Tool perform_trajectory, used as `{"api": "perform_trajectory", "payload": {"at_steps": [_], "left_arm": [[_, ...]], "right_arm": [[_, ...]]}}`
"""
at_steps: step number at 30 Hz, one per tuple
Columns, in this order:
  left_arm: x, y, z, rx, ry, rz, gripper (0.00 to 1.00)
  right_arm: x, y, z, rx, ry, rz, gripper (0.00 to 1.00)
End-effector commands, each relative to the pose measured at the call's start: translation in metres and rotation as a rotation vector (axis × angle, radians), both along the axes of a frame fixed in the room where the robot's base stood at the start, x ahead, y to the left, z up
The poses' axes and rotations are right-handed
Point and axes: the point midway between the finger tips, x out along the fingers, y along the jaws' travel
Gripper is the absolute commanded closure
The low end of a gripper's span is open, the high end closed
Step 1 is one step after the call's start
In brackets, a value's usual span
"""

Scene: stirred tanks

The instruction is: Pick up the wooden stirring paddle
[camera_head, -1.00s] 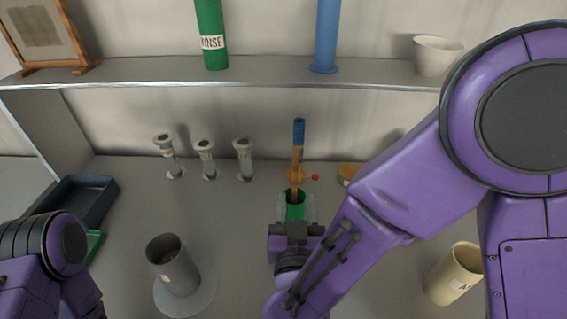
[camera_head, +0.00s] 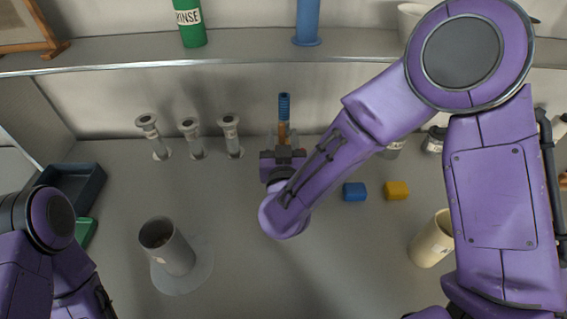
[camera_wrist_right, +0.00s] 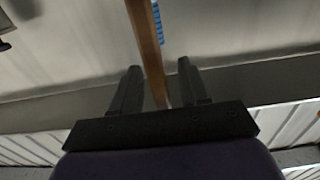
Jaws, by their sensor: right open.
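The wooden stirring paddle (camera_head: 284,108) stands upright at the back of the counter, with its blue ribbed grip on top and a wooden shaft below. My right gripper (camera_head: 284,143) is open at the lower shaft, and hides the foot of the paddle and whatever holds it. In the right wrist view, the wooden shaft (camera_wrist_right: 147,48) runs between the two open fingers (camera_wrist_right: 159,68), with a gap on each side; the blue grip (camera_wrist_right: 158,22) shows beyond. My left arm shows at the lower left, but its gripper is out of view.
Several grey stands (camera_head: 190,130) are left of the paddle. A grey cylinder (camera_head: 168,248) stands front left, a cream beaker (camera_head: 432,240) front right. Blue (camera_head: 354,191) and yellow (camera_head: 397,190) blocks lie right of my gripper. A shelf (camera_head: 240,55) overhangs behind.

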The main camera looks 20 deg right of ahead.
Motion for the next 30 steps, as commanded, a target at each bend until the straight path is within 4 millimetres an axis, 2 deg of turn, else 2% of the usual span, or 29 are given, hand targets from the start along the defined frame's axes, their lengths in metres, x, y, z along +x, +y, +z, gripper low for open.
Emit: {"api": "perform_trajectory", "payload": {"at_steps": [2, 3, 6, 16, 20, 23, 30], "left_arm": [[0.000, 0.000, -0.001, 0.000, 0.000, 0.000, 0.00], [0.000, 0.000, -0.001, 0.000, 0.000, 0.000, 0.00], [0.000, 0.000, -0.001, 0.000, 0.000, 0.000, 0.00], [0.000, 0.000, -0.001, 0.000, 0.000, 0.000, 0.00], [0.000, 0.000, -0.002, 0.000, 0.000, 0.000, 0.00], [0.000, 0.000, -0.004, 0.000, 0.000, 0.000, 0.00], [0.000, 0.000, -0.008, 0.000, 0.000, 0.000, 0.00]], "right_arm": [[0.000, 0.000, 0.000, 0.000, 0.000, 0.000, 0.59], [0.000, 0.000, 0.000, 0.000, 0.000, 0.000, 0.72], [0.000, 0.000, 0.000, 0.000, 0.000, 0.000, 1.00], [-0.001, 0.000, 0.001, 0.001, 0.000, 0.000, 1.00], [0.000, 0.000, 0.012, 0.002, -0.004, -0.002, 1.00], [0.000, 0.000, 0.031, 0.005, -0.005, -0.001, 1.00], [-0.001, 0.000, 0.098, 0.006, -0.008, -0.001, 1.00]]}}
